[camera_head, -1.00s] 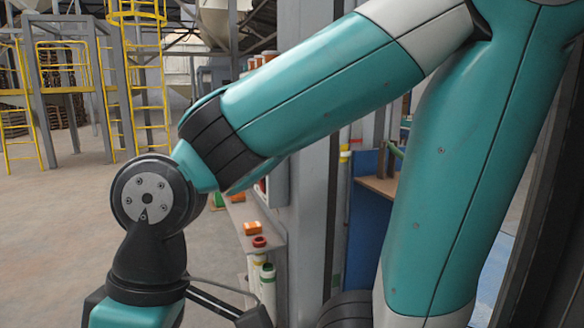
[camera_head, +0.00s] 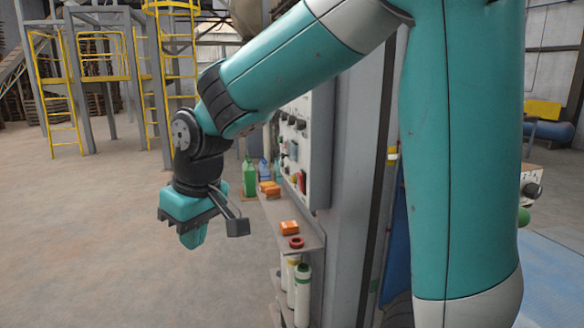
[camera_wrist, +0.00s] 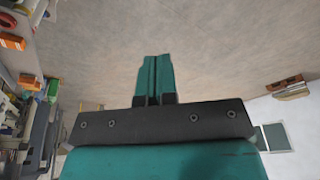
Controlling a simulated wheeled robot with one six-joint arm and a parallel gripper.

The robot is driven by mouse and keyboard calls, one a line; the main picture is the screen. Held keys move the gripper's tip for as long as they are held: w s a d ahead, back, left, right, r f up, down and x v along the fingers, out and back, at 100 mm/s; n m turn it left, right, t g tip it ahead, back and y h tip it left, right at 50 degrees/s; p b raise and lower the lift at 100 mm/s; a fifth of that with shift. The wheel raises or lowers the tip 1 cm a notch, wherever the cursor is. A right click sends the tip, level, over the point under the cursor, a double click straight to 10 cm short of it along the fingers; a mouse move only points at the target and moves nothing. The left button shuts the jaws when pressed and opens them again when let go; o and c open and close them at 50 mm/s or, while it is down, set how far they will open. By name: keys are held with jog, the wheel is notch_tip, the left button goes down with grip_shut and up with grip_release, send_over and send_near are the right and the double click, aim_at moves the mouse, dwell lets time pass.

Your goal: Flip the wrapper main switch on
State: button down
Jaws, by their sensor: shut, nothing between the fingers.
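My gripper (camera_head: 193,237) hangs in the air at the left of the shelf in the head view, pointing down. In the wrist view my gripper (camera_wrist: 157,58) shows its two teal fingers shut together, with nothing between them. A grey control panel (camera_head: 300,140) with several dark knobs and a red part stands to the right of my gripper, seen at a steep angle and partly behind my arm. I cannot tell which of its parts, if any, is the wrapper main switch. My gripper is apart from the panel.
A grey shelf (camera_head: 300,241) below the panel holds orange boxes (camera_head: 289,228), a red ring (camera_head: 296,243) and a green bottle (camera_head: 249,178). White bottles (camera_head: 302,290) stand lower down. Yellow-railed platforms (camera_head: 90,60) stand far back. The floor (camera_head: 90,230) at left is clear.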

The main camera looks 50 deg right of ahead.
jog(key=w+d+r+m+h+p, duration=0.3)
jog(key=w+d+m+h, duration=0.15)
jog(key=w+d, duration=0.9)
jog(key=w+d+m+g+h+p, duration=0.1)
jog(key=w+d+m+h, duration=0.1)
jog(key=d, duration=0.8)
jog(key=w+d+m+h+p, duration=0.1)
jog(key=d+m, duration=0.3)
jog(key=d, duration=0.5)
jog(key=shift+w+d+f+g+h, duration=0.35)
jog(key=shift+w+f+g+h, duration=0.05)
jog(key=shift+w+h, duration=0.4)
jog(key=p, duration=0.6)
send_near(301, 183)
jog(key=w+d+f, duration=0.3)
jog(key=f, duration=0.1)
jog(key=shift+s+d, duration=0.2)
jog(key=shift+d, duration=0.35)
jog(key=shift+a, duration=0.1)
